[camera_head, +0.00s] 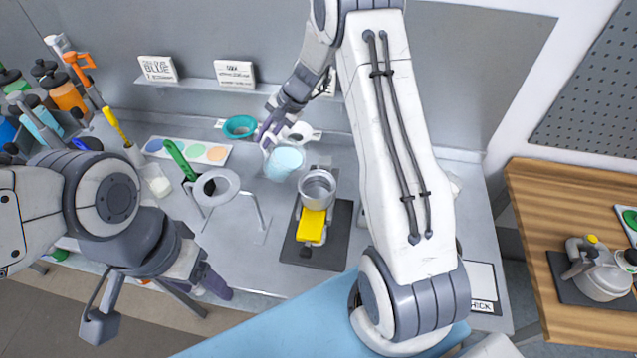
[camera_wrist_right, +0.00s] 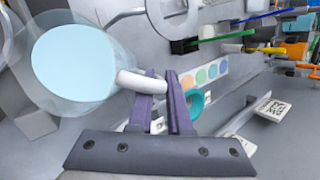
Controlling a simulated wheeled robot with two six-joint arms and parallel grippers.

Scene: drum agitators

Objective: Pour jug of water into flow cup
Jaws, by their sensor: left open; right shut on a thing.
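A clear jug (camera_head: 284,163) of pale blue water is held above the grey bench. In the right wrist view the jug (camera_wrist_right: 75,62) shows its round water surface and white handle. My right gripper (camera_head: 268,137) is shut on that handle; its purple fingers (camera_wrist_right: 162,80) show on it. A silver metal cup (camera_head: 318,187), which looks like the flow cup, stands just right of the jug, with a yellow part in front of it. The jug is apart from this cup. My left gripper (camera_head: 216,284) is open and empty near the bench's front edge.
A white ring stand (camera_head: 216,187) is left of the jug. A teal ring (camera_head: 240,126) and a colour palette (camera_head: 187,151) lie behind. Bottles (camera_head: 68,98) crowd the left. A kettle (camera_head: 602,275) sits on the wooden table at right.

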